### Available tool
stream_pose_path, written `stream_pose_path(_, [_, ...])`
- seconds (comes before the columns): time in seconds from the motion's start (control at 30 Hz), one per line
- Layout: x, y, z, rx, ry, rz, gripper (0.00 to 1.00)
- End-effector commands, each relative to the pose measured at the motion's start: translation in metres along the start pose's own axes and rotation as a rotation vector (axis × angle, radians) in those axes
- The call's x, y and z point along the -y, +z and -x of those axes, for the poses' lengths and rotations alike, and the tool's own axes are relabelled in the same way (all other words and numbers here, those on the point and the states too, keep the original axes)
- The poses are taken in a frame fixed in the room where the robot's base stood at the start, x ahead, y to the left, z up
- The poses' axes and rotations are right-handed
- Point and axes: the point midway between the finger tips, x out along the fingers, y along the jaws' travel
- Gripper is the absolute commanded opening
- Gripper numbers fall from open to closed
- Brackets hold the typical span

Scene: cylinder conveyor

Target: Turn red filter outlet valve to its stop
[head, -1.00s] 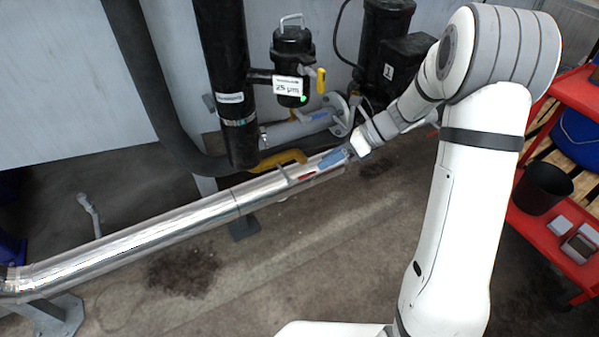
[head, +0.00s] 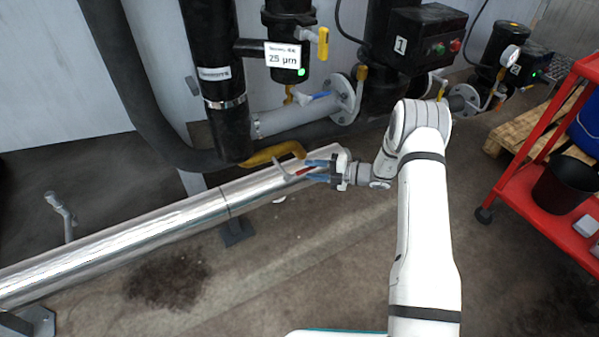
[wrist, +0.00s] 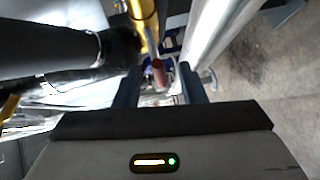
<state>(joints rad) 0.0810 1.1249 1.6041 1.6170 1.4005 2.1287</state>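The red valve handle (head: 302,171) is a small red lever at the right end of the silver pipe, just in front of the yellow elbow. My gripper (head: 308,170), with blue fingers, reaches it from the right. In the wrist view the red handle (wrist: 158,74) lies between the two dark fingers of my gripper (wrist: 162,78), nearer the middle, with gaps on both sides. The fingers are open and do not appear to touch it. The valve body is mostly hidden behind the handle and fingers.
The yellow pipe elbow (head: 268,155) and silver pipe (head: 185,224) run close to the fingers. The black filter housing (head: 287,38) with a "25 µm" label, blue lever (head: 313,97) and flange (head: 346,98) stand behind. A red cart (head: 541,200) is at right.

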Motion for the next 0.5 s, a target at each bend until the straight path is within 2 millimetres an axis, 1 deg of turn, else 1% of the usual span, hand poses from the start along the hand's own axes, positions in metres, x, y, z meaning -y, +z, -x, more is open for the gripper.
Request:
stream_pose_path(0.03, [0.003, -0.001, -0.011, -0.004, 0.000, 0.002, 0.37])
stream_pose_path(0.1, [0.002, -0.001, -0.022, -0.006, -0.001, 0.002, 0.37])
stream_pose_path(0.2, [0.002, -0.002, -0.034, -0.006, -0.002, 0.002, 0.37])
stream_pose_path(0.33, [0.001, -0.002, -0.042, -0.006, -0.001, 0.002, 0.37])
stream_pose_path(0.5, [0.000, -0.002, -0.044, -0.005, -0.001, 0.002, 0.37])
